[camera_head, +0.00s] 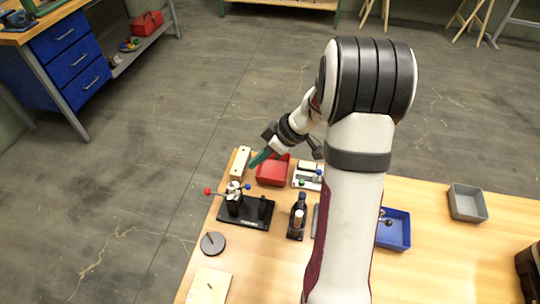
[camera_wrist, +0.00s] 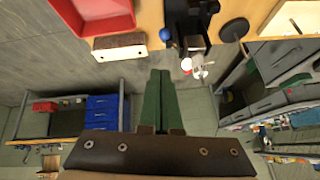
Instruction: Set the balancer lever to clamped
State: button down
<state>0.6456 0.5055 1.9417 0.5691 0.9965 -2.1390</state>
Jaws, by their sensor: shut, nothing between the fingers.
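A device on a black base plate (camera_head: 262,222) stands near the left edge of the wooden table. It has a light metal upper part, an arm with a red knob (camera_head: 207,191) reaching left, and a blue knob (camera_head: 248,187) on its right. I cannot tell which arm is the balancer lever, or its setting. In the wrist view the device's black body (camera_wrist: 188,28) is at the top, with the blue knob (camera_wrist: 166,35) beside it. My gripper (camera_head: 256,161) has green fingers, shut and empty, above the table's back left, apart from the device; they also show in the wrist view (camera_wrist: 158,75).
A pale block (camera_head: 240,163) and a red tray (camera_head: 272,180) lie close to my gripper. A dark bottle in a holder (camera_head: 298,215) stands right of the device. A round grey disc (camera_head: 212,243) lies in front. A blue tray (camera_head: 395,230) is partly behind my arm.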

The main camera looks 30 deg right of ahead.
jog(key=s+d+r, duration=0.2)
jog(key=shift+s+d+r, duration=0.25)
jog(key=shift+d, duration=0.15)
